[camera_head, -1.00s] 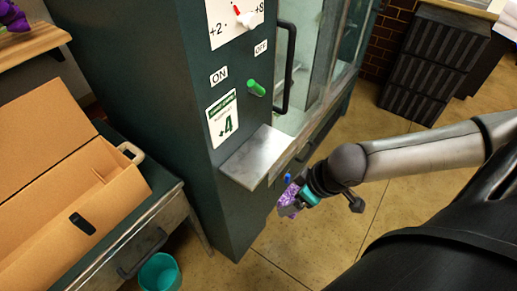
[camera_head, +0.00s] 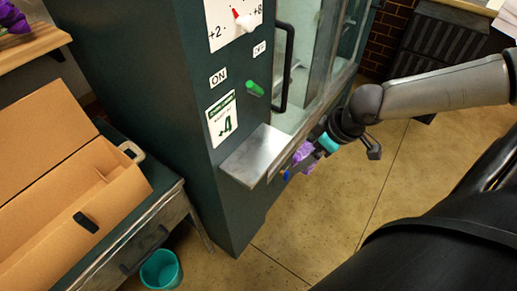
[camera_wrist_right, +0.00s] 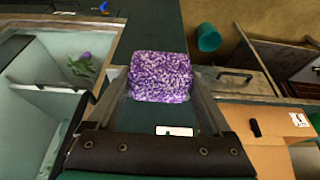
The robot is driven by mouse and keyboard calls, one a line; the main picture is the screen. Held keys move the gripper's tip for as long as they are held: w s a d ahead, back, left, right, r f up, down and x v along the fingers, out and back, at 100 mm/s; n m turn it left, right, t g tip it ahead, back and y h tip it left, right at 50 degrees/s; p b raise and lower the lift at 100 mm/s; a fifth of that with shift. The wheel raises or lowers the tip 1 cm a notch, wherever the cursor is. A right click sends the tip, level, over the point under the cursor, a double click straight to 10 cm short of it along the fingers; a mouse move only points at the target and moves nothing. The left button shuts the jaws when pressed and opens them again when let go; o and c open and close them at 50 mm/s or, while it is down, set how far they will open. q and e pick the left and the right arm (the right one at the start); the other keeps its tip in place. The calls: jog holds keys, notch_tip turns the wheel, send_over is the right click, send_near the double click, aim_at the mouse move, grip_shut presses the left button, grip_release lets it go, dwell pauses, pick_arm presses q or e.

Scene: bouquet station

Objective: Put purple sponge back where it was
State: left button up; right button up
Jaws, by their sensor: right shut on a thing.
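The purple sponge (camera_head: 302,154) is speckled and block-shaped. My right gripper (camera_head: 305,160) is shut on it and holds it in the air at the front edge of the small metal shelf (camera_head: 252,157) on the dark green cabinet (camera_head: 182,140). In the right wrist view the sponge (camera_wrist_right: 161,76) sits between the two fingers of the gripper (camera_wrist_right: 160,85). I cannot tell in the head view whether the sponge touches the shelf edge. The shelf top is bare. My left gripper is not in view.
A green knob (camera_head: 254,89) and a black door handle (camera_head: 285,65) are on the cabinet near the shelf. An open cardboard box (camera_head: 60,190) lies on a side table at left. A teal bin (camera_head: 160,270) stands on the floor. Open floor (camera_head: 330,220) is below the arm.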

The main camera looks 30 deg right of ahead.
jog(key=b, duration=0.1)
send_over(255, 153)
jog(key=s, duration=0.1)
jog(key=shift+s+d+f, duration=0.25)
jog(key=shift+f, duration=0.4)
notch_tip(255, 153, down, 5)
jog(key=shift+f+b, duration=0.15)
jog(key=shift+b, duration=0.45)
jog(key=shift+w+f, duration=0.15)
jog(key=shift+f, duration=0.05)
jog(key=o, duration=1.1)
jog(key=shift+f, duration=0.1)
jog(key=p+v, duration=0.2)
jog(key=v, duration=1)
